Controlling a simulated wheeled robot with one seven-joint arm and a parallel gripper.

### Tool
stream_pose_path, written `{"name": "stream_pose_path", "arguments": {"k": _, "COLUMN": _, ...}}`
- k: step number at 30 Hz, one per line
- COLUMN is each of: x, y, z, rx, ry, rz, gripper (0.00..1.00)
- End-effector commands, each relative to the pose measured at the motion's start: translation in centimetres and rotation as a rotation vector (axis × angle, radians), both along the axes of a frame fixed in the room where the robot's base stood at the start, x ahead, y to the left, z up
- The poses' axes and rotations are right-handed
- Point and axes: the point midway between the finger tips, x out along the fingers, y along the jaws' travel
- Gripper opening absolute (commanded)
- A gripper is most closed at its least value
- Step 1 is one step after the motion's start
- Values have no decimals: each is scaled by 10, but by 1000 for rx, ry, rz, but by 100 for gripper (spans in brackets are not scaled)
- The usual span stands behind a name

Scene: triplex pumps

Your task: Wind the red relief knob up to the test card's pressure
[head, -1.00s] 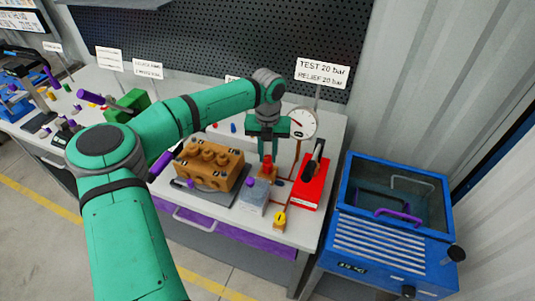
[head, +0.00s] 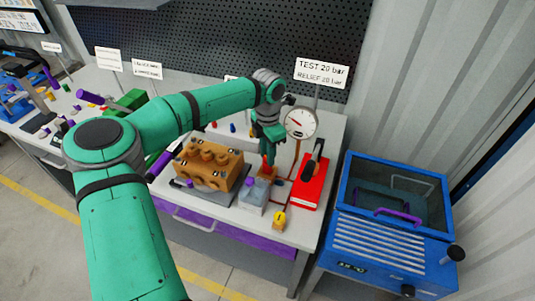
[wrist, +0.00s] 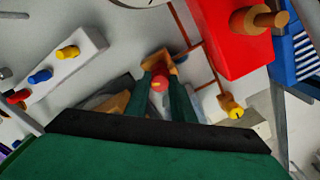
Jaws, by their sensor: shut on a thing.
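The red relief knob (wrist: 159,84) sits on an orange-brown valve body in the wrist view, with a small yellow mark on its top. It also shows in the head view (head: 268,163), low beneath the wrist. My gripper (wrist: 160,90) is shut on the red knob, one green finger on each side. The test card (head: 321,73) reads TEST 20 bar, RELIEF 20 bar. The round gauge (head: 300,122) stands behind and right of my gripper, its red needle pointing to the upper left. I cannot read its scale.
A red hand pump (head: 310,183) with a black handle stands close on the right. A tan pump block (head: 208,165) and a grey block (head: 254,195) stand left and in front. A yellow valve knob (head: 280,218) is near the bench edge. A blue glass-topped bin (head: 392,240) is further right.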

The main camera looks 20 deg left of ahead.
Motion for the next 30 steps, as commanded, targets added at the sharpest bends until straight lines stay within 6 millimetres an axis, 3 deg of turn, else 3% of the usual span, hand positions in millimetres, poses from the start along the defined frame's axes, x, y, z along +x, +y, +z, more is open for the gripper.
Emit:
{"name": "stream_pose_path", "arguments": {"k": 15, "x": -1, "y": 0, "z": 1, "rx": 1, "ry": 0, "rz": -355, "gripper": 0}}
{"name": "stream_pose_path", "arguments": {"k": 30, "x": -1, "y": 0, "z": 1, "rx": 1, "ry": 0, "rz": -432, "gripper": 0}}
